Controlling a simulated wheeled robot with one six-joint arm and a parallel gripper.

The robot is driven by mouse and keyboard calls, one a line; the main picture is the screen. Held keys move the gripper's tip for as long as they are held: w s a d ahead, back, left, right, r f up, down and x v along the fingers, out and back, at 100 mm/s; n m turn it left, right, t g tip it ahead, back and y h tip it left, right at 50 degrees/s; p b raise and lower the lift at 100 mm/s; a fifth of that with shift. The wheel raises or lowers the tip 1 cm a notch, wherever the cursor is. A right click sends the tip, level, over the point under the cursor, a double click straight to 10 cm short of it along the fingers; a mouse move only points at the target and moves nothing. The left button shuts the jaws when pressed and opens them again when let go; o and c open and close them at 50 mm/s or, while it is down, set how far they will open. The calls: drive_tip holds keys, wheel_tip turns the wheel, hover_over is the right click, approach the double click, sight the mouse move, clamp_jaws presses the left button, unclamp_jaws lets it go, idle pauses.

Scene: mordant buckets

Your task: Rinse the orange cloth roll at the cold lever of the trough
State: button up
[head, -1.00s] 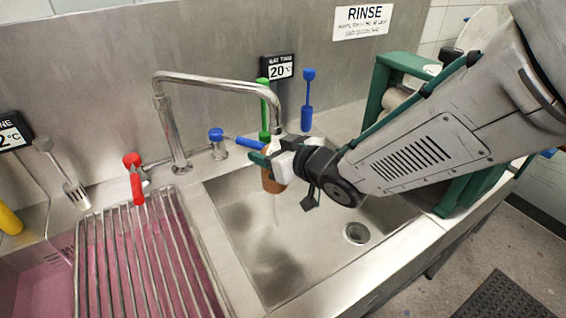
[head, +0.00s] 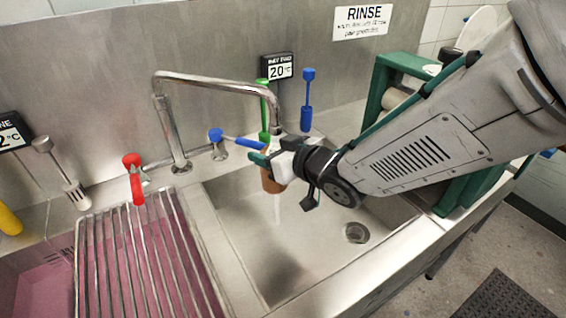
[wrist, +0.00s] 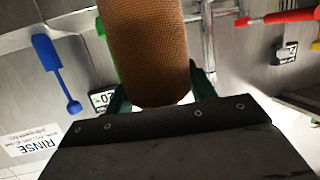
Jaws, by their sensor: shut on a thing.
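The orange cloth roll (head: 270,183) is upright under the spout of the faucet (head: 222,87), over the trough (head: 310,255). It also fills the upper middle of the wrist view (wrist: 146,50). My gripper (head: 268,164) is shut on the roll, with green fingers on both sides of it. A stream of water runs down below the roll into the trough. The blue cold lever (head: 240,141) points right toward the spout. The red lever (head: 136,184) points toward the front. The roll's top is partly hidden by my gripper.
A wire rack (head: 150,250) lies over a pink bath at the left. A green stand (head: 385,85) holding a roll is behind my arm at the right. Blue (head: 307,100) and green (head: 264,110) brushes stand at the back. A drain (head: 355,232) is in the trough floor.

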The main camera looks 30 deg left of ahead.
drive_tip(key=shift+d, duration=0.1)
drive_tip(key=shift+s+d, duration=0.2)
drive_tip(key=shift+d, duration=0.5)
drive_tip(key=shift+s+d, duration=0.2)
drive_tip(key=shift+d, duration=0.45)
drive_tip(key=shift+s+d, duration=0.2)
drive_tip(key=shift+d, duration=0.5)
drive_tip(key=shift+d+r, duration=0.1)
idle(2.4)
drive_tip(key=v, duration=0.8)
drive_tip(key=shift+r, duration=0.25)
drive_tip(key=shift+d, duration=0.15)
